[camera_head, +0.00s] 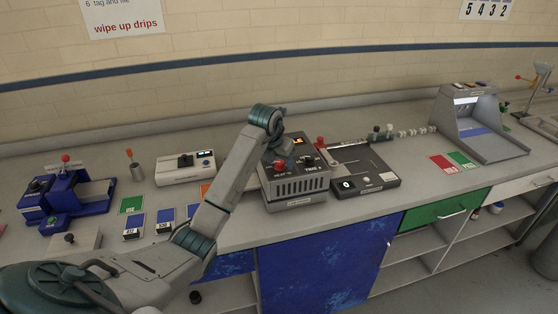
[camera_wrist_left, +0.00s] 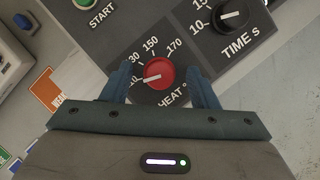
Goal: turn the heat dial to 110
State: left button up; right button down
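The dryer control box (camera_head: 298,187) stands on the bench, with the red heat dial (camera_head: 281,164) on its top. In the left wrist view the heat dial (camera_wrist_left: 159,73) has a white pointer line toward the left and slightly down, near a label partly hidden by a finger. Labels 150 and 170 are readable above it; one ending in 30 is partly covered. My left gripper (camera_wrist_left: 163,76) is open, with one finger on each side of the dial and gaps visible between. My right gripper is not in view.
The black time dial (camera_wrist_left: 232,14) and green start button (camera_wrist_left: 83,4) are on the same panel. A black device (camera_head: 370,182) stands close to the right of the box. A white device (camera_head: 186,168) and several coloured cards lie to its left.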

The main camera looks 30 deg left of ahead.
pick_arm(q)
jog(key=shift+s+r+b, duration=0.2)
jog(key=shift+r+b, duration=0.15)
jog(key=shift+r, duration=0.15)
jog(key=p+v, duration=0.1)
jog(key=v, duration=0.8)
jog(key=shift+r, duration=0.35)
jog(key=shift+s, duration=0.1)
